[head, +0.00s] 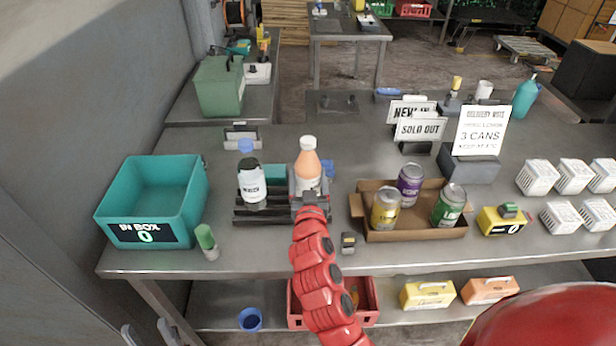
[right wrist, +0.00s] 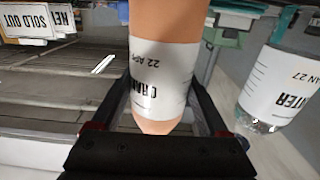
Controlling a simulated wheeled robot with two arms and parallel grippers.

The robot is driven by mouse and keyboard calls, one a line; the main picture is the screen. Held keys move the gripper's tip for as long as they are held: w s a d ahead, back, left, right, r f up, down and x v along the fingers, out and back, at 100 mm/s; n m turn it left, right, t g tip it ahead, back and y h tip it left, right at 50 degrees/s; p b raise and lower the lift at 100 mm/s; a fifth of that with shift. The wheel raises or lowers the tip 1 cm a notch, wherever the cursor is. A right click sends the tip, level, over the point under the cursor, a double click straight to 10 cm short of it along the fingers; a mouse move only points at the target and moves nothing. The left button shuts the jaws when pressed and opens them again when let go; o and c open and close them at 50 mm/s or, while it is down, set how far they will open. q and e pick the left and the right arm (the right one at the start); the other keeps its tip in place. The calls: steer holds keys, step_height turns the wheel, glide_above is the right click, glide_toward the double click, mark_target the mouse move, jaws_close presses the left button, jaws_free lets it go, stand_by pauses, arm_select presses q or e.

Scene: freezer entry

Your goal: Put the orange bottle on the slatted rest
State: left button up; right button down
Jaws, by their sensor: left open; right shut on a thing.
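The orange bottle (head: 307,168), with a white cap and white label, is upright at the right end of the dark slatted rest (head: 268,216). My right gripper (head: 308,188) is shut on it. In the right wrist view the orange bottle (right wrist: 165,70) sits between both fingers (right wrist: 163,100). I cannot tell whether its base touches the slats; the gripper hides it. My left gripper (head: 148,333) is open and empty at the bottom left, below the table edge.
A teal in-box (head: 190,205) stands to the left, with a green-capped tube (head: 207,242) near it. A cardboard tray (head: 415,232) with cans is on the right. Signs (head: 421,130) stand behind. A small dark item (head: 348,242) lies near the front edge.

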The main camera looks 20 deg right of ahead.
jaws_free()
